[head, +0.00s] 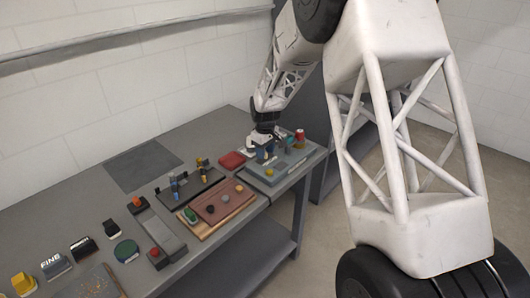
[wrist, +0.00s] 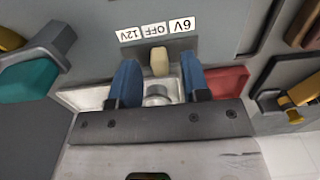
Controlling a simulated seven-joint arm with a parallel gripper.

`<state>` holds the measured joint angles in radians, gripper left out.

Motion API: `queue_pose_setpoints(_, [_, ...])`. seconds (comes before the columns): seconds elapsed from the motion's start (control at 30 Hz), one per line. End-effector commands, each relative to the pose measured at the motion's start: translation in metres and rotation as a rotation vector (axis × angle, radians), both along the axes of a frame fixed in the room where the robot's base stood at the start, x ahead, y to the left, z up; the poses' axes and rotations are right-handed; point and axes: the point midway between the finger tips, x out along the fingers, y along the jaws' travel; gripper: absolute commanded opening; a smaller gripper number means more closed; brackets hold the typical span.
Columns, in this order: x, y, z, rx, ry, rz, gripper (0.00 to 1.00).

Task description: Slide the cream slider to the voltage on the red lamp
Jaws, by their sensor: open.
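My gripper (head: 262,153) is over the grey-blue panel at the right end of the bench. In the wrist view, my gripper (wrist: 160,64) is open, with its two blue fingers pointing toward the panel. The small cream slider (wrist: 159,62) shows between the fingers, with a visible gap on each side. Beside it are white labels reading 12V (wrist: 129,34), OFF (wrist: 154,30) and 6V (wrist: 182,25); the slider is nearest OFF. A small red-topped object, perhaps the red lamp (head: 299,134), stands on the panel. Any voltage written on it is too small to read.
A red block (head: 232,160) lies left of the panel (head: 268,178). A reddish-brown board (head: 224,203) with knobs and a dark board with blue and yellow parts are nearer. More devices line the bench's front left. A dark mat (head: 143,165) lies clear.

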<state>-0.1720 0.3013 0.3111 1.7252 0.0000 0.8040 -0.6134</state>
Motion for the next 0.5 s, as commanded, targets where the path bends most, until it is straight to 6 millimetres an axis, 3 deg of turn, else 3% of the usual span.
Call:
queue_pose_setpoints(0.4, [-0.0001,0.0001,-0.0057,0.000,0.000,0.000,0.43])
queue_pose_setpoints(0.5, [-0.0001,-0.0001,-0.0056,0.000,0.000,0.000,0.27])
